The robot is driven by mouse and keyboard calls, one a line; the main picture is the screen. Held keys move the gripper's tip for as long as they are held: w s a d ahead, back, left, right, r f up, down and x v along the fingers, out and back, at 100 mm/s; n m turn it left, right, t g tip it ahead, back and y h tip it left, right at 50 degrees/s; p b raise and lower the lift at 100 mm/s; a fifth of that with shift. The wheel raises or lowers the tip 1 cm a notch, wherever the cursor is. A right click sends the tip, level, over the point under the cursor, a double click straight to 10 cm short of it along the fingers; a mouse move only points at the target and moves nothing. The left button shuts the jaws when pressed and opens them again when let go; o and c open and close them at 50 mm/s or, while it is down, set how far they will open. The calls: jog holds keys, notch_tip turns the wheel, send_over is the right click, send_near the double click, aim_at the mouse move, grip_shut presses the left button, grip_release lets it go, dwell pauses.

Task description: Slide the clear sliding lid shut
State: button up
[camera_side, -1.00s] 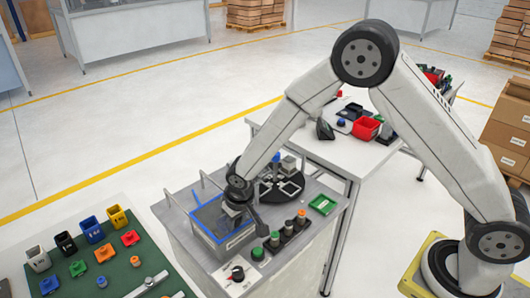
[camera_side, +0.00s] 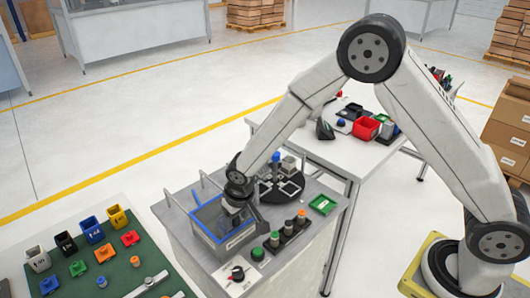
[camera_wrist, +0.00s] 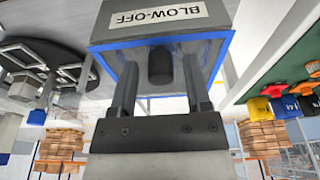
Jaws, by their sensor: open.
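The grey box (camera_side: 225,242) on the bench has a blue rim and, in the wrist view, a "BLOW-OFF" label (camera_wrist: 158,18). A clear panel (camera_wrist: 210,50), which looks like the sliding lid, spans inside the blue edge; how far it is slid cannot be told. A dark rounded knob (camera_wrist: 161,66) shows at the box between my fingers. My gripper (camera_side: 237,218) points down over the box's right part; in the wrist view its two fingers (camera_wrist: 160,75) stand apart, one on each side of the knob, with gaps visible. Contact with the lid cannot be told.
A black round fixture (camera_side: 275,190) stands behind the box, with a blue-tipped post (camera_side: 276,157) close by. A rack of buttons (camera_side: 285,233) and a green tray (camera_side: 322,205) lie to the right. A green board with coloured bins (camera_side: 92,230) is at left.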

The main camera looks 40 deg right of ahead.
jog(key=shift+r, duration=3.2)
jog(key=shift+d, duration=0.1)
jog(key=s+d+r, duration=0.4)
jog(key=s+d, duration=0.9)
jog(key=s, duration=0.4)
jog(key=shift+s+d, duration=0.15)
jog(key=shift+s, duration=0.15)
jog(key=shift+r, duration=0.1)
